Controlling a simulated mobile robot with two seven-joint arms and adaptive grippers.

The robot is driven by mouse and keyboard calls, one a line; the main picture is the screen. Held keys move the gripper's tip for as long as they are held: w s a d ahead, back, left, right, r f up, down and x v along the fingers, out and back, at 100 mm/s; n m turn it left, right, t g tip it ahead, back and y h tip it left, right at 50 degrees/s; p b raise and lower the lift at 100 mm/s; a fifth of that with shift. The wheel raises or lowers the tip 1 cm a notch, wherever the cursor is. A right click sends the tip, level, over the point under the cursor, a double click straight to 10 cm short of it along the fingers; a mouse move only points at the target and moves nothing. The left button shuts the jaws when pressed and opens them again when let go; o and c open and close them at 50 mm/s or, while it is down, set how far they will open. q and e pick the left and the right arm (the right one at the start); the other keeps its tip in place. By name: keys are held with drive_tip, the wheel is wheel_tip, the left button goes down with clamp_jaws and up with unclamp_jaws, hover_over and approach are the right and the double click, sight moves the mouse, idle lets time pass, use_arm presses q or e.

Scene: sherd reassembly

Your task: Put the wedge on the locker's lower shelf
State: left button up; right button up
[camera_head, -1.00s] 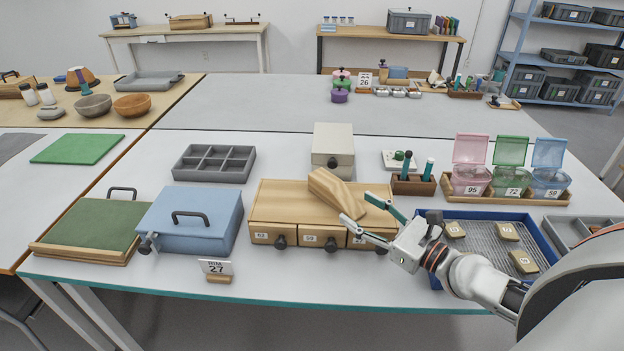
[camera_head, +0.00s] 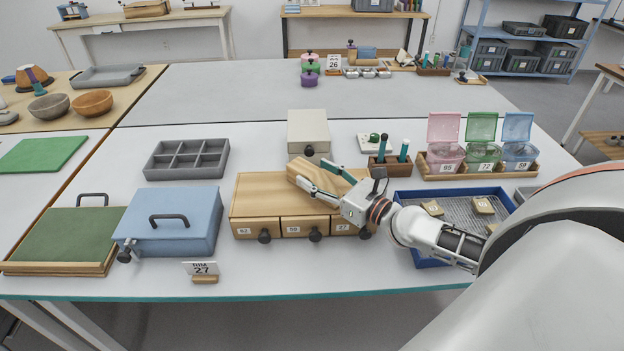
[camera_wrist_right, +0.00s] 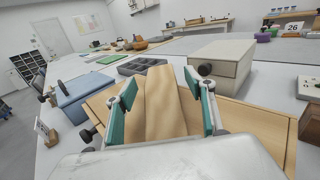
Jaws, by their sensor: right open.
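The wooden wedge (camera_head: 303,170) lies on top of a wooden drawer cabinet (camera_head: 249,190). My right gripper (camera_head: 313,175) is open at the wedge, with one finger on each side of it. The right wrist view shows the wedge (camera_wrist_right: 156,105) between the two teal-padded fingers; I cannot tell whether they touch it. A cream box (camera_head: 308,128) with a dark knob stands behind the cabinet, its front shut. I cannot tell if this is the locker, and no lower shelf shows. My left gripper is not in view.
A blue lidded box (camera_head: 172,235) and a numbered card (camera_head: 201,268) stand left of the cabinet. A grey divided tray (camera_head: 187,159) is behind. A pen block (camera_head: 388,164), lidded bins (camera_head: 482,151) and a blue tray (camera_head: 424,259) are at right.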

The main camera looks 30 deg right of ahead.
drive_tip(key=shift+x, duration=1.1)
drive_tip(key=c, duration=1.3)
